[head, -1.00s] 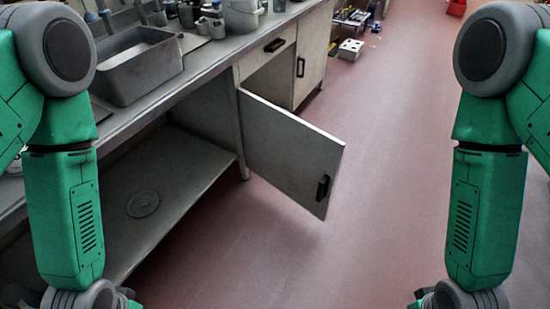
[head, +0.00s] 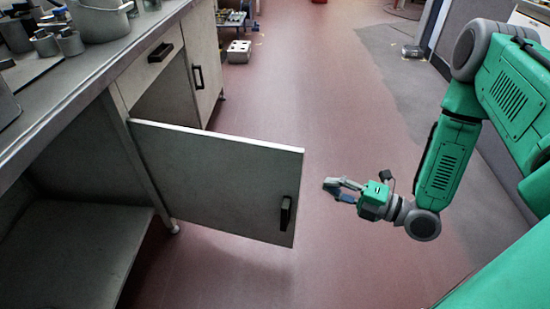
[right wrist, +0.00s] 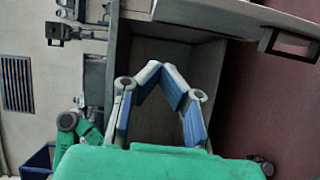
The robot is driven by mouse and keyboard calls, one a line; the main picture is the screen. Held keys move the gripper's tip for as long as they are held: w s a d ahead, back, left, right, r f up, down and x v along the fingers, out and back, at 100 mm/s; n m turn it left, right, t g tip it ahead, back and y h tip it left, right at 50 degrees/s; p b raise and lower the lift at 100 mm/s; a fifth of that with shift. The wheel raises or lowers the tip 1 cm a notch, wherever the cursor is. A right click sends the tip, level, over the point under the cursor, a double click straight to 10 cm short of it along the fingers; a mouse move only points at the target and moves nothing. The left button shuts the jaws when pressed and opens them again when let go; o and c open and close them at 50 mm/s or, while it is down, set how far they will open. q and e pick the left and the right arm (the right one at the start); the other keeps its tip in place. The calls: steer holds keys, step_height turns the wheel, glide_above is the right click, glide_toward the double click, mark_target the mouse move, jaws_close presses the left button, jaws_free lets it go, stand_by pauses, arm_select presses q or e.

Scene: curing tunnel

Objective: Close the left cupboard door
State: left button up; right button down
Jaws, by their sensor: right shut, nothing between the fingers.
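The left cupboard door (head: 210,180) is a grey panel standing wide open, jutting out over the floor from its hinge side at the bench leg. Its dark handle (head: 286,213) is near the free edge. My right gripper (head: 330,188) is shut and empty, right of the door's free edge in the head view and apart from the handle. In the right wrist view my fingertips (right wrist: 160,66) meet in front of an open compartment, and the door (right wrist: 225,14) with its handle (right wrist: 288,44) shows at the top right. My left gripper is not in view.
The bench top (head: 90,85) holds metal pots and runs along the left. A second cupboard door (head: 203,62), closed, is beyond the open one. The red floor (head: 330,120) between is clear.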

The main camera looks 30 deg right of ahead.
mark_target(297, 158)
steer(key=shift+n, duration=0.3)
steer(key=w+b, duration=0.1)
steer(key=w, duration=0.2)
steer(key=w+a+b, duration=0.1)
steer(key=w, duration=0.3)
steer(key=w+a+b, duration=0.1)
steer(key=w, duration=0.3)
steer(key=shift+w+a+r+b, duration=0.1)
steer(key=shift+w+b, duration=0.1)
steer(key=shift+b, duration=0.15)
steer(key=shift+a+r, duration=0.15)
steer(key=shift+a, duration=0.05)
